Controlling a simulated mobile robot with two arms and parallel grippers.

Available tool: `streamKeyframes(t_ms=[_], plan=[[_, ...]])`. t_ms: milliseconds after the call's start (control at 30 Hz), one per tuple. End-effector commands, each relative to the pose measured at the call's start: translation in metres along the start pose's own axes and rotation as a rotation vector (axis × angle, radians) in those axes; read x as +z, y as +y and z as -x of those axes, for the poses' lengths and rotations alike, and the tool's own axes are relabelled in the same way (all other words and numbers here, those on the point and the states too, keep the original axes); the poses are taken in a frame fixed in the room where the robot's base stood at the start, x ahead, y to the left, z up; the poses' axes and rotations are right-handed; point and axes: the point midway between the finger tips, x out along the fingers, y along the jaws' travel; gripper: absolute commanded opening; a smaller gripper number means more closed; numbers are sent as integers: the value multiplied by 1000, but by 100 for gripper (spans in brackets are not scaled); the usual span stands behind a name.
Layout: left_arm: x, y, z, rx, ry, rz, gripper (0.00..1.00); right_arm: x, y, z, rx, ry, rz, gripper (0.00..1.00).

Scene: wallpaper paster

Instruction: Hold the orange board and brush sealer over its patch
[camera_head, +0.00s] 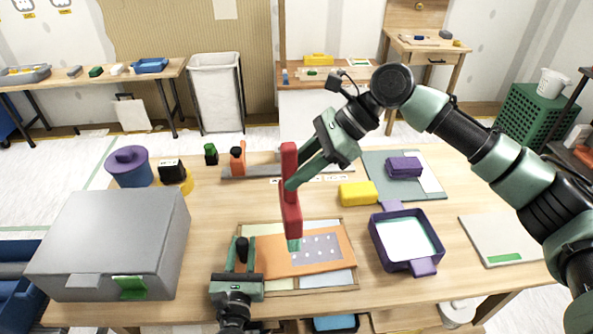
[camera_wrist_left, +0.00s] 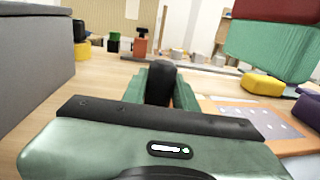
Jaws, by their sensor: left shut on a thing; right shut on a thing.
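The orange board (camera_head: 272,262) lies in a shallow wooden frame on the table, with a grey dotted patch (camera_head: 318,248) on it. My left gripper (camera_head: 243,254) is shut on a black knob at the board's left end; the knob (camera_wrist_left: 161,82) stands between its fingers in the left wrist view. My right gripper (camera_head: 292,183) is shut on a red-handled brush (camera_head: 290,218), held upright with its pale green tip over the patch's left edge. Whether the tip touches is unclear. A purple tray (camera_head: 378,245) with a white inside stands right of the board.
A large grey box (camera_head: 110,245) stands left of my left gripper. A yellow block (camera_head: 357,194) and a purple block (camera_head: 404,167) lie behind the tray. A pale panel (camera_head: 485,232) lies at the right. Small stamp-like items line the back left.

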Motion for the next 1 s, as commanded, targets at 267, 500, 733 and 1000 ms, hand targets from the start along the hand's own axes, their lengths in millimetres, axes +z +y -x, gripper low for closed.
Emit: streamKeyframes(t_ms=[267, 500, 733, 1000], plan=[[-7, 0, 2, -3, 13, -1, 0, -23, 1, -24, 4, 1, -2, 0], [-7, 0, 2, -3, 13, -1, 0, -39, 0, -40, 2, 0, 0, 0], [-7, 0, 2, -3, 13, -1, 0, -45, 0, -45, 1, 1, 0, 0], [-7, 0, 2, -3, 13, -1, 0, -45, 0, -45, 1, 1, 1, 0]])
